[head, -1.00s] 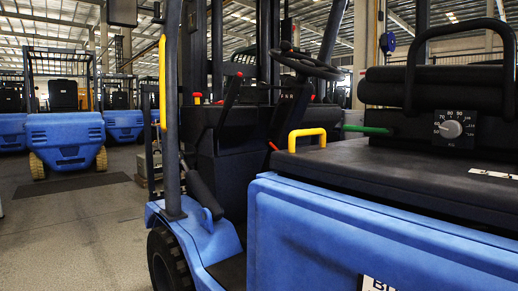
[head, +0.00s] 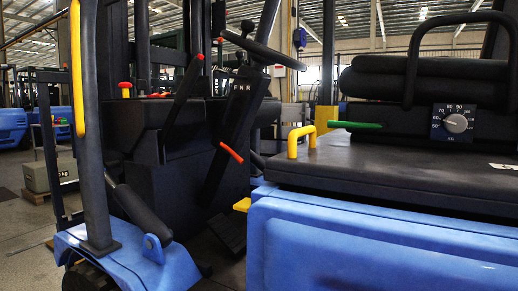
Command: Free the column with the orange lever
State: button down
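The orange lever (head: 231,153) sticks out from the dark steering column (head: 236,120) in the middle of the head view, sloping down to the right. The column leans, with its upper end near the steering wheel (head: 258,47) and the letters F N R on its face. The column stands between the dark side console and the blue seat base. My gripper is not in view.
A thick dark post with a yellow grab bar (head: 77,68) stands at the left front. The blue seat base (head: 380,245) fills the lower right, carrying a yellow handle (head: 300,141), a green lever (head: 356,125) and a dial (head: 453,123). A red button (head: 125,86) tops the console.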

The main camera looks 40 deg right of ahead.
aim_at(219, 141)
jog(key=i+j+z, duration=0.15)
jog(key=z, duration=0.25)
jog(key=i+j+z, duration=0.3)
jog(key=z, duration=0.15)
jog(key=i+j+z, duration=0.25)
jog(key=z, duration=0.15)
jog(key=j, duration=0.1)
